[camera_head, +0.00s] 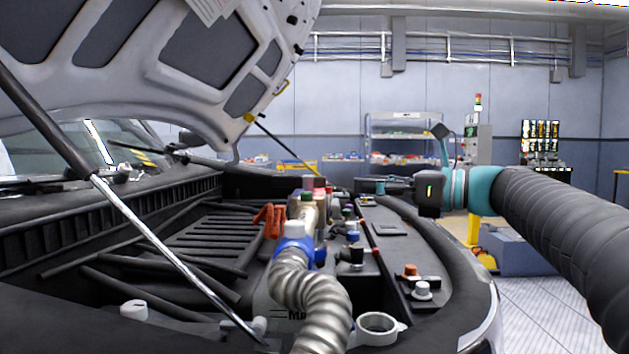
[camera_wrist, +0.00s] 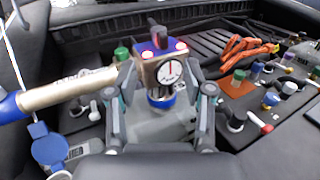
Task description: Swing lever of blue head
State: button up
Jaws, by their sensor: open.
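In the wrist view the blue head (camera_wrist: 158,75) stands between my gripper's two fingers, with a round dial gauge (camera_wrist: 171,72) on its front and a red-lit spot on each side of its top. A short dark lever (camera_wrist: 157,38) stands up from its top. A tan tube (camera_wrist: 72,88) runs from its left side. My gripper (camera_wrist: 163,82) is open, one finger on each side of the head; I cannot tell whether either touches. In the head view my gripper (camera_head: 366,186) reaches in from the right over the engine bay, and the head is small and hard to make out.
A ribbed metal hose (camera_head: 306,295) with a blue collar (camera_head: 296,250) stands in front. Orange cables (camera_head: 270,220) lie left of the tan tube. Several coloured caps and fittings crowd the bay. The raised hood (camera_head: 190,60) and its strut (camera_head: 170,255) are at the left.

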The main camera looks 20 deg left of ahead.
aim_at(320, 182)
jog(key=a, duration=0.4)
jog(key=w+a, duration=0.1)
jog(key=a, duration=0.3)
jog(key=w+a, duration=0.1)
jog(key=a, duration=0.3)
jog(key=shift+w+a+p, duration=0.1)
jog(key=shift+a+p, duration=0.1)
jog(key=shift+p, duration=0.1)
grip_shut()
